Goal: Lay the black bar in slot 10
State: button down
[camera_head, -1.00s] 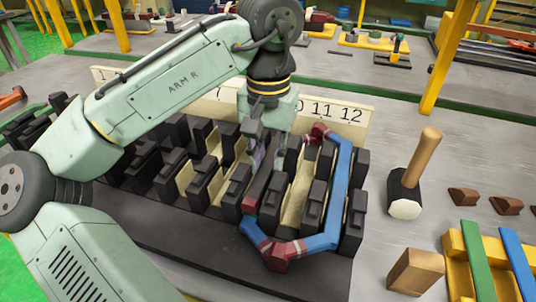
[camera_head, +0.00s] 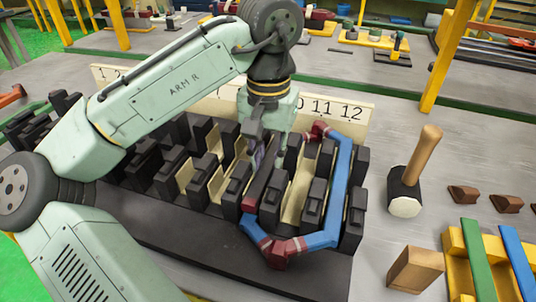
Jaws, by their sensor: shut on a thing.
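My gripper (camera_head: 266,148) points down over the right part of the stator, near the sign's number 10. Its jaws are shut, and the thing between them is mostly hidden by the fingers and the teeth. I cannot clearly make out the black bar; its ends do not show apart from the dark teeth. The stator (camera_head: 150,225) is a dark block with rows of black teeth and cream-lined slots. A blue and red coil (camera_head: 341,190) loops around the teeth at the right end. A dark maroon strip (camera_head: 258,190) runs from the coil's front-left corner back toward my fingers.
A number sign (camera_head: 345,112) stands behind the slots; my arm covers its middle. A mallet (camera_head: 404,190) stands right of the stator. A wooden block (camera_head: 415,268), a yellow tray (camera_head: 455,262) with green and blue bars, and brown wedges (camera_head: 463,194) lie further right.

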aim_at(268, 163)
jog(key=shift+f, duration=0.2)
jog(key=c, duration=1.3)
grip_release()
jog(key=shift+c, duration=0.2)
jog(key=shift+r+p, duration=0.85)
jog(key=shift+p, duration=0.05)
notch_tip(268, 163, up, 6)
jog(key=p, duration=0.6)
jog(key=shift+f, duration=0.15)
jog(key=shift+r, duration=0.9)
